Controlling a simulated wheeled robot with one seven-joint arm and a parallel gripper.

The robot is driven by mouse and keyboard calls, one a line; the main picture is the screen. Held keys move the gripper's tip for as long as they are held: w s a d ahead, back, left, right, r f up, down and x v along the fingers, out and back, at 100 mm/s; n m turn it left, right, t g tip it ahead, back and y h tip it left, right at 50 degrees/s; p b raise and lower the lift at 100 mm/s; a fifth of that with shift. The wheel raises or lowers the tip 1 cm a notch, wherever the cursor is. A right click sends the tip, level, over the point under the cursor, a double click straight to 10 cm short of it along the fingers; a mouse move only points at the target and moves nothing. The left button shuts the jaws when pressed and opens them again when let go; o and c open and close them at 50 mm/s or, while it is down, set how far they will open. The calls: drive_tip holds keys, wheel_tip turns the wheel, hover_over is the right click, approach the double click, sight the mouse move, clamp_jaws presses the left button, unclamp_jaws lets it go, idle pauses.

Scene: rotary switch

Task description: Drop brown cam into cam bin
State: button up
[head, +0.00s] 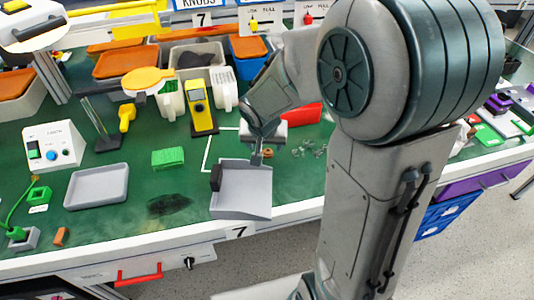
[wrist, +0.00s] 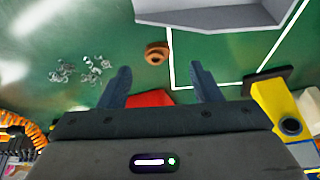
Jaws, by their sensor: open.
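The brown cam (wrist: 157,53) is a small ring-shaped piece lying on the green mat, between the clear pieces and the grey bin in the wrist view. In the head view the brown cam (head: 268,153) shows just right of my gripper (head: 257,156). In the wrist view my gripper (wrist: 163,85) is open and empty, its two dark fingers apart, with the cam ahead of the gap. A grey open bin (head: 242,202), perhaps the cam bin, stands at the table's front edge; its wall shows at the top of the wrist view (wrist: 212,18). Its inside is partly hidden in the wrist view.
Clear small pieces (wrist: 78,70) lie left of the cam in the wrist view. A yellow device (head: 202,108) stands near the white outline. A red object (head: 302,114) lies behind the gripper. A grey tray (head: 97,187) sits left. Bare mat surrounds the cam.

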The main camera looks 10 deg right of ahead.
sight(267, 152)
drive_tip(key=shift+d+b+x, duration=0.2)
drive_tip(key=shift+b+x, duration=0.2)
drive_tip(key=shift+x, duration=2.35)
drive_tip(key=shift+w+r, duration=0.1)
drive_tip(key=shift+r, duration=0.05)
drive_tip(key=c, duration=1.1)
drive_tip(key=shift+r, duration=0.1)
